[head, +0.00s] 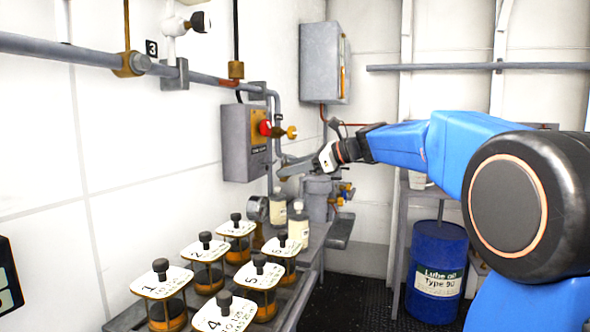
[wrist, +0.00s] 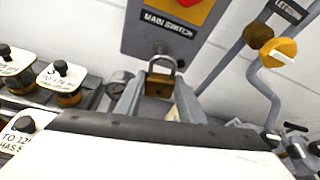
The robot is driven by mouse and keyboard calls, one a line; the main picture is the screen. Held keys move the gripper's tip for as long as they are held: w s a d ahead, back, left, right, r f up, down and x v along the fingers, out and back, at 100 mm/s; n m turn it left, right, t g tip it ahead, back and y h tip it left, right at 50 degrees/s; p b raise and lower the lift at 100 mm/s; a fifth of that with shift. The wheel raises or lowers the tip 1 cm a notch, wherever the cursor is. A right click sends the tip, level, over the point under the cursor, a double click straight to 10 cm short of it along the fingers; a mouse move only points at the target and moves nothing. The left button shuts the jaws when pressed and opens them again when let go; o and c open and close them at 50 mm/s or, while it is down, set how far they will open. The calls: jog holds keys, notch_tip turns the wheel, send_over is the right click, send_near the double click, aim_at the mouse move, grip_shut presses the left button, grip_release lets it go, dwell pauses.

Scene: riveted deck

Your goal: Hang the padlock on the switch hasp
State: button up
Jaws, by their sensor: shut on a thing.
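The padlock (wrist: 159,84) has a brass body and a grey shackle pointing up. In the wrist view it sits between the two grey fingers of my gripper (wrist: 158,93), which is shut on it. The grey switch box (head: 240,155) is on the left wall, with a red knob (head: 265,128) on its front. In the wrist view the box (wrist: 136,38), labelled MAIN SWITCH, is just above the padlock. The hasp is not clear in either view. In the head view my gripper (head: 290,169) is below and right of the box; the padlock cannot be made out there.
Several numbered sample jars (head: 162,285) stand on the bench at the left, below my gripper. White bottles (head: 298,222) and a pump-like body (head: 317,200) are near the gripper. A pipe (head: 80,50) runs along the wall. A blue drum (head: 436,270) stands right.

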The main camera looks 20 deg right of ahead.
jog(key=shift+x, duration=2.25)
jog(key=shift+a, duration=0.15)
jog(key=o, duration=1.2)
jog(key=shift+s, duration=0.1)
jog(key=v, duration=1.7)
jog(key=shift+s+r, duration=0.1)
jog(key=shift+s, duration=0.1)
